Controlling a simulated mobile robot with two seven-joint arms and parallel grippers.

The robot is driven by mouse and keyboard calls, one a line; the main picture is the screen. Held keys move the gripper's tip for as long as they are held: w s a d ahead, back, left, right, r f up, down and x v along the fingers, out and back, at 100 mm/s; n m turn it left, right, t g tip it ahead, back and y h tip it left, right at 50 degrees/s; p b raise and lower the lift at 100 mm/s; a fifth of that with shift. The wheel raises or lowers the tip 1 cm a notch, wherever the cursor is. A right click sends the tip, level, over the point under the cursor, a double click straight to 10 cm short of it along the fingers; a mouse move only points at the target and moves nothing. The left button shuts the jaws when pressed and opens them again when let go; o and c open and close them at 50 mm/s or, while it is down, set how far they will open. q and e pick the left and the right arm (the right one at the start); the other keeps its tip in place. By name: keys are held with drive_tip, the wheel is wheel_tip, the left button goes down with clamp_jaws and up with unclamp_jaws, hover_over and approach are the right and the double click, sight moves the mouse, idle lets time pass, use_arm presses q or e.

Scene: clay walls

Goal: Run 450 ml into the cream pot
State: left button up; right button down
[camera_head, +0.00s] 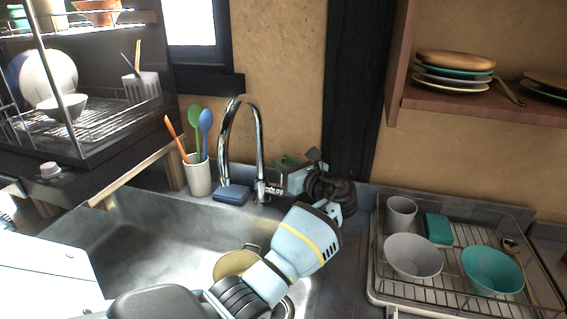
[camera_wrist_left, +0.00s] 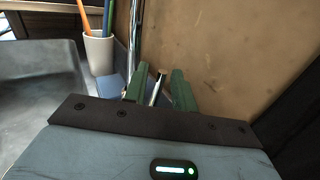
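The cream pot (camera_head: 232,263) stands in the sink (camera_head: 140,255), partly hidden behind my left arm. The chrome tap (camera_head: 226,135) arches up behind the sink; I see no clear water stream from it. My left gripper (camera_head: 284,164) is at the tap's right side, by its lever (camera_head: 274,190). In the left wrist view, the green fingers of the left gripper (camera_wrist_left: 160,82) stand apart on either side of the chrome lever (camera_wrist_left: 156,92). I cannot tell whether they touch it. My right gripper is not in view.
A cup of utensils (camera_head: 198,176) and a blue sponge (camera_head: 231,194) sit behind the sink, left of the tap. A drying rack (camera_head: 455,285) with bowls and a cup stands right. A shelf with plates (camera_head: 452,78) hangs above it.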

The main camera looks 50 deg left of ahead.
use_arm(q)
drive_tip(key=shift+a, duration=0.35)
clamp_jaws()
drive_tip(key=shift+w+f, duration=0.1)
